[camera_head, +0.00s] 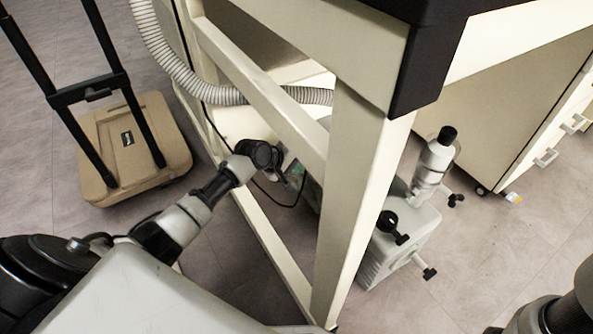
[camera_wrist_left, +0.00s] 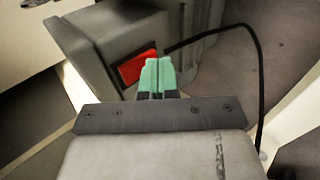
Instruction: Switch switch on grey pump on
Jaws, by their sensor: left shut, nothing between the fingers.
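The grey pump (camera_head: 405,238) stands on the floor under the bench, partly hidden behind a cream bench leg in the head view. In the left wrist view, the pump (camera_wrist_left: 92,45) fills the upper left, and its red switch (camera_wrist_left: 132,69) sits in a dark frame on its end face. My left gripper (camera_wrist_left: 157,66) is shut and empty, its green fingertips together at the switch's right edge. I cannot tell whether they touch it. In the head view my left gripper (camera_head: 296,172) reaches between the bench bars, and the switch is hidden. My right gripper is out of view.
Cream bench bars and a leg (camera_head: 356,190) closely surround my left arm. A black cable (camera_wrist_left: 257,80) runs from near the switch. A ribbed hose (camera_head: 185,75) hangs behind. A beige cart (camera_head: 130,150) stands left, and a drawer cabinet (camera_head: 500,100) stands right.

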